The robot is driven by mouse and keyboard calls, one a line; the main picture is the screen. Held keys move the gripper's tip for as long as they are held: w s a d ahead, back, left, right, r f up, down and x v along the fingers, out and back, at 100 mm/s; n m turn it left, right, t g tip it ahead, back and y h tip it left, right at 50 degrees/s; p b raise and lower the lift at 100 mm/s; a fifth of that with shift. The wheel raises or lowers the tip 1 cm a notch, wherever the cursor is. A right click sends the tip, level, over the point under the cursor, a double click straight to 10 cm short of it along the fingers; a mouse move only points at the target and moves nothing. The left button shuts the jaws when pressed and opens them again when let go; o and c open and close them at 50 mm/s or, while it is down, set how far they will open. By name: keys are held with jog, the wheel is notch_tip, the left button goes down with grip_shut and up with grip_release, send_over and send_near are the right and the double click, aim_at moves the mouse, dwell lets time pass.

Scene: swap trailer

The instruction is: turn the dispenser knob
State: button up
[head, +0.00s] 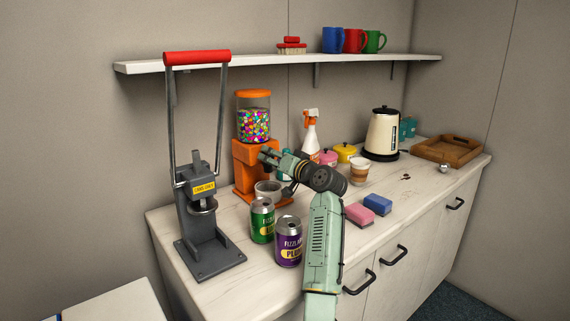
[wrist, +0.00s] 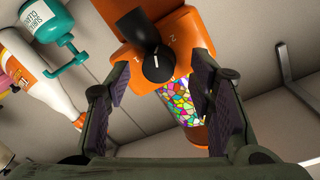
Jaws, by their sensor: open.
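The orange candy dispenser (head: 245,160) stands on the counter against the wall, with a clear jar of coloured candy and an orange lid. Its black knob (wrist: 157,67) shows in the wrist view, with a white pointer line and the marks 1 and 2 on the orange face. A black spout sits beside the knob. My gripper (wrist: 162,95) is open, its two fingers on either side of the knob, with gaps on both sides. In the head view, my gripper (head: 268,156) is at the dispenser's front and hides the knob.
A can crusher (head: 210,262) with a red handle stands left of the dispenser. A clear cup (head: 267,188), a green can (head: 262,222) and a purple can (head: 289,243) stand in front. A spray bottle (head: 310,135) and a kettle (head: 382,135) are to the right.

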jog(key=v, duration=1)
jog(key=shift+s, duration=0.2)
jog(key=shift+d, duration=0.15)
